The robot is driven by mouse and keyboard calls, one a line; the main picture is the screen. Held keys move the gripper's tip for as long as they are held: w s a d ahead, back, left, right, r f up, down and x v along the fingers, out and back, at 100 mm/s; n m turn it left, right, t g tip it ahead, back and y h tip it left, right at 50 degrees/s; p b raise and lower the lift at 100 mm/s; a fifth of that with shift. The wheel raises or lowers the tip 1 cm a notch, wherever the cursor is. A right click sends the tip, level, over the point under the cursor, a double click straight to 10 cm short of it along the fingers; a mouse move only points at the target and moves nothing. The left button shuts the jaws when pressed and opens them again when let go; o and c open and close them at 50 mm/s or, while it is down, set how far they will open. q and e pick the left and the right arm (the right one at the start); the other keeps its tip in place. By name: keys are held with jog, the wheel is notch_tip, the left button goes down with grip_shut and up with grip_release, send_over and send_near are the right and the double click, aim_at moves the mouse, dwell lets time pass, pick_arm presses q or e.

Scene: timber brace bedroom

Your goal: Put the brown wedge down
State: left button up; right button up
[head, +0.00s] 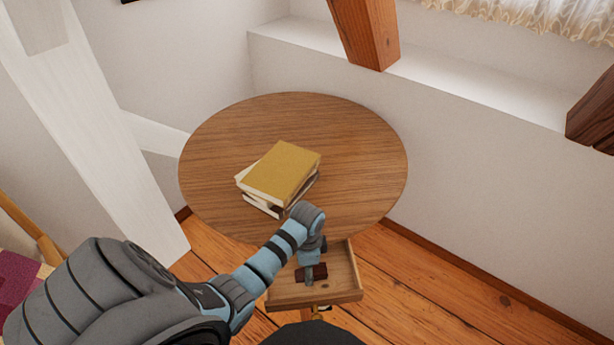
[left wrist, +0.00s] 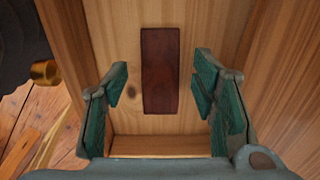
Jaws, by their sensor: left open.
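The brown wedge (left wrist: 160,70) lies flat on the bottom of an open wooden drawer (left wrist: 195,144), seen from above in the left wrist view. In the head view the wedge (head: 318,271) shows as a dark red-brown block in the drawer (head: 345,293), partly hidden by my arm. My left gripper (left wrist: 160,88) is open, with one green-padded finger on each side of the wedge and a visible gap to both. It points down into the drawer in the head view (head: 309,276). My right gripper is not in view.
A round wooden table (head: 350,150) stands above the drawer, with a stack of books (head: 283,172) topped by a yellow one. A brass-coloured knob (left wrist: 45,72) shows beside the drawer. White walls and timber braces (head: 368,35) surround the table.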

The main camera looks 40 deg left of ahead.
pick_arm(q)
notch_tip(320, 180, up, 10)
jog(key=p, duration=0.2)
jog(key=shift+r+p, duration=0.15)
jog(key=shift+p, duration=0.25)
